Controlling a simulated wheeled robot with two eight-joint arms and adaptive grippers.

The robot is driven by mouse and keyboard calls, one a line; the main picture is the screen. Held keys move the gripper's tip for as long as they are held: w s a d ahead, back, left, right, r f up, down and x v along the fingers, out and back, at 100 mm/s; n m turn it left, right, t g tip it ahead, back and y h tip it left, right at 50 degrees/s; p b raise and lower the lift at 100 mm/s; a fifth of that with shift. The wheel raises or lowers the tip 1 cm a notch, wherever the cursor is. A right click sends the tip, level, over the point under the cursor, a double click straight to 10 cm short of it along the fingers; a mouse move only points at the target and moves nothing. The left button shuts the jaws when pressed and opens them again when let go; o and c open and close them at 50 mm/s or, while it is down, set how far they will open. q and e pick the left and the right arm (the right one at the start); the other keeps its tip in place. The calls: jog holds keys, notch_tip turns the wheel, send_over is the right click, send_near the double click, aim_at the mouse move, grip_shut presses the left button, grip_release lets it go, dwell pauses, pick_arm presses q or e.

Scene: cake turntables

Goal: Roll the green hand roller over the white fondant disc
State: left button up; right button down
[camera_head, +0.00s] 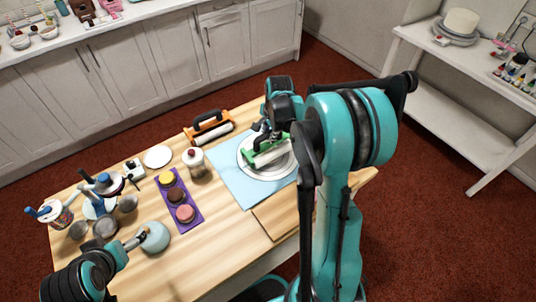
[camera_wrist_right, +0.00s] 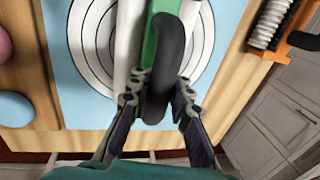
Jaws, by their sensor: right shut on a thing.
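The green hand roller (camera_head: 268,155) has a white cylinder and a black handle. It lies over the white fondant disc (camera_head: 285,170), which sits on a light blue mat (camera_head: 228,172). My right gripper (camera_head: 264,134) is shut on the roller's handle. In the right wrist view its fingers (camera_wrist_right: 160,92) close around the black handle, with the green frame (camera_wrist_right: 151,40) beyond. The disc (camera_wrist_right: 90,35) shows grey rings there. The roller hides part of the disc, and I cannot tell whether its cylinder touches it. My left gripper (camera_head: 138,239) is beside a pale blue round thing; its finger opening is unclear.
An orange roller (camera_head: 209,127) lies behind the mat. A purple tray (camera_head: 189,216) with round cakes, a lidded jar (camera_head: 195,161) and several metal cups stand left. A wooden board (camera_head: 275,217) is at the front. A white shelf (camera_head: 455,115) stands at right.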

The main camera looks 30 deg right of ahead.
jog(key=shift+f, duration=0.1)
jog(key=shift+w, duration=0.5)
jog(key=shift+s+f, duration=0.1)
jog(key=shift+s, duration=0.55)
